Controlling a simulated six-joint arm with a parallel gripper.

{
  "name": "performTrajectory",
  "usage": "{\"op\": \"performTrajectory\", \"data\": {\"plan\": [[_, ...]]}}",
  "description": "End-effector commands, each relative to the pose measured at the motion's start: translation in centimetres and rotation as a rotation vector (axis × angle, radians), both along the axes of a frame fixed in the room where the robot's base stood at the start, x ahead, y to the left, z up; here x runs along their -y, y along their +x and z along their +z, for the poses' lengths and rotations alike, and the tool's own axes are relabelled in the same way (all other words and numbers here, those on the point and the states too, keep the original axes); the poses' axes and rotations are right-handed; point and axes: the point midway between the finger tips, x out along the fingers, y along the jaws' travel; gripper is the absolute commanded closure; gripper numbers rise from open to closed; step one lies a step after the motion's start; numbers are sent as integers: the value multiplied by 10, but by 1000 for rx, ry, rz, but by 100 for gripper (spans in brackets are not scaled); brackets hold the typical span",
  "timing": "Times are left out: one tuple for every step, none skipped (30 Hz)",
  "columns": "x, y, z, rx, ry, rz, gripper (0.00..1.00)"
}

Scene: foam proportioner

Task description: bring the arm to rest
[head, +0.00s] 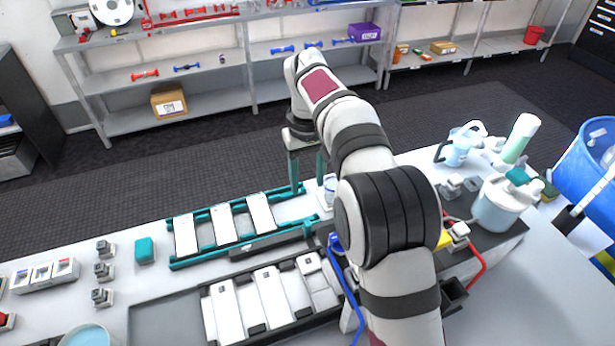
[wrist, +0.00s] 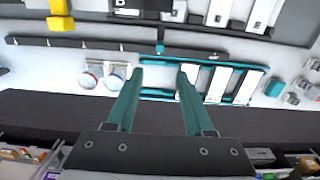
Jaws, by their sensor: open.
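My gripper (head: 307,188) hangs with its teal fingers pointing down near the far edge of the white bench, at the right end of a teal rack (head: 246,246). In the wrist view my gripper (wrist: 160,74) has its two fingers well apart, with nothing between them. The teal rack (wrist: 230,66) with white bars lies past the fingertips and to the right. My arm reaches across the bench from the front right. The height of the fingertips above the bench cannot be told exactly.
A black rack (head: 335,315) of white bars lies nearer. A small white cup (head: 330,188) stands close to the gripper; two round cups (wrist: 104,74) show in the wrist view. A white jug (head: 497,205) and blue barrel (head: 590,165) are at right. Floor beyond the bench is clear.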

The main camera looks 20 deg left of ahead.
Motion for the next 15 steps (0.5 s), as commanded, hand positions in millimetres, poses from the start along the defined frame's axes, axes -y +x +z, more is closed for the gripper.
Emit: {"op": "performTrajectory", "data": {"plan": [[0, 0, 0, 0, 0, 0, 48], [0, 0, 0, 0, 0, 0, 48], [0, 0, 0, 0, 0, 0, 48], [0, 0, 0, 0, 0, 0, 48], [0, 0, 0, 0, 0, 0, 48], [0, 0, -1, 0, 0, 0, 48], [0, 0, -1, 0, 0, 0, 48], [1, 0, 0, -1, 1, -5, 48], [8, -1, 5, -1, 3, -23, 48], [18, -2, 11, -4, 6, -52, 48], [32, -5, 19, -6, 11, -93, 48], [58, -12, 32, -12, 18, -170, 48], [82, -21, 43, -19, 25, -245, 48], [108, -34, 53, -26, 32, -328, 48], [142, -57, 63, -36, 45, -448, 48]]}}
